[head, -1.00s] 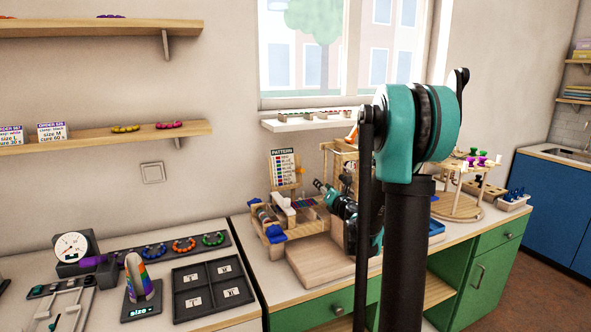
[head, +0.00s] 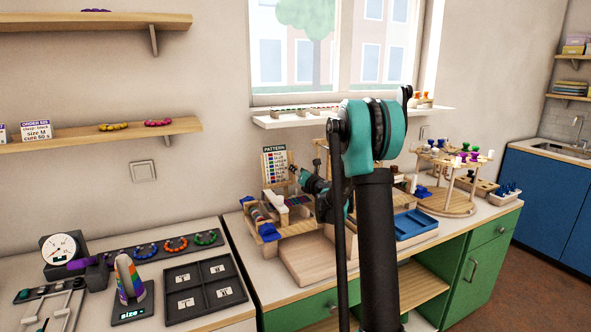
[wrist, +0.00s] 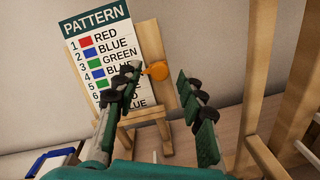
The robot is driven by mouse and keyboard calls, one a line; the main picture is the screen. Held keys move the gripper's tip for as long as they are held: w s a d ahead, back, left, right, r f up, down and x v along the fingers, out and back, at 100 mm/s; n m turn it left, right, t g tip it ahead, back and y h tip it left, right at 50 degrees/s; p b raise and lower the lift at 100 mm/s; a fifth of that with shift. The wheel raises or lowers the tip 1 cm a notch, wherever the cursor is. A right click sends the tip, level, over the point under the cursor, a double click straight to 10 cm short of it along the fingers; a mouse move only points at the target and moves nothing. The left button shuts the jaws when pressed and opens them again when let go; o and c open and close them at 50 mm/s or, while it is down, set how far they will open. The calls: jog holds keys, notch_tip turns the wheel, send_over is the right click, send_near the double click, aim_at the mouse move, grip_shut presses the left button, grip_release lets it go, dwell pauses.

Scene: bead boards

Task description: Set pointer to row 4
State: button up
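The PATTERN card (wrist: 100,50) stands on a wooden easel (wrist: 152,48), its numbered colour rows tilted in the wrist view. The card (head: 275,164) is small in the head view, at the back of the bench. The orange pointer (wrist: 157,70) is at the card's right edge, its round knob showing. My gripper (wrist: 158,77) is open, with one finger left of the knob and one right, a clear gap on the right. The gripper (head: 297,173) is just right of the card in the head view.
A wooden frame post (wrist: 255,90) rises close to the right of my gripper. A blue tray (head: 415,224) and a wooden rotating stand (head: 447,198) are further right on the bench. A bead rack (head: 265,222) is in front of the card.

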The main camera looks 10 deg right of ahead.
jog(key=shift+x, duration=1.7)
grip_shut()
